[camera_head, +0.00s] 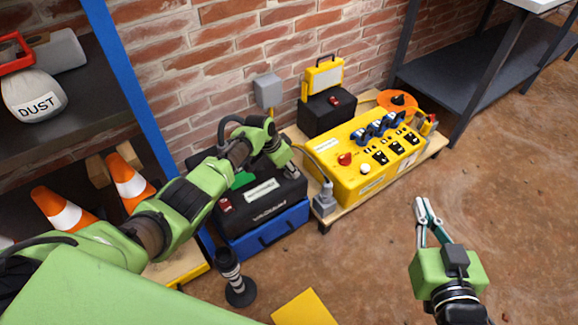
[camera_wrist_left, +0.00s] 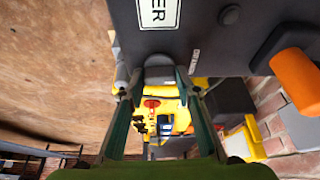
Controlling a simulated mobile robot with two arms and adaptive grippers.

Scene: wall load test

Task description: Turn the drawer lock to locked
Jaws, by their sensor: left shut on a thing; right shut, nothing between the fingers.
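A black case (camera_head: 262,205) with a white label and a red part on its front sits on a blue box by the brick wall. My left gripper (camera_head: 288,168) is at its upper right corner. In the left wrist view a dark grey case face (camera_wrist_left: 205,25) has a white label and small white lettering. A dark rounded lock knob (camera_wrist_left: 160,70) sticks out from its edge between the fingers of my left gripper (camera_wrist_left: 158,92), which is shut on it. Which way the lock is turned cannot be told. My right gripper (camera_head: 422,203) is shut and empty above the brown floor.
A yellow control box (camera_head: 350,190) with switches stands on a wooden pallet right of the case. A black box (camera_head: 325,113) is behind it. A blue shelf post (camera_head: 130,85) and traffic cones (camera_head: 65,210) are at left. The floor at right is clear.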

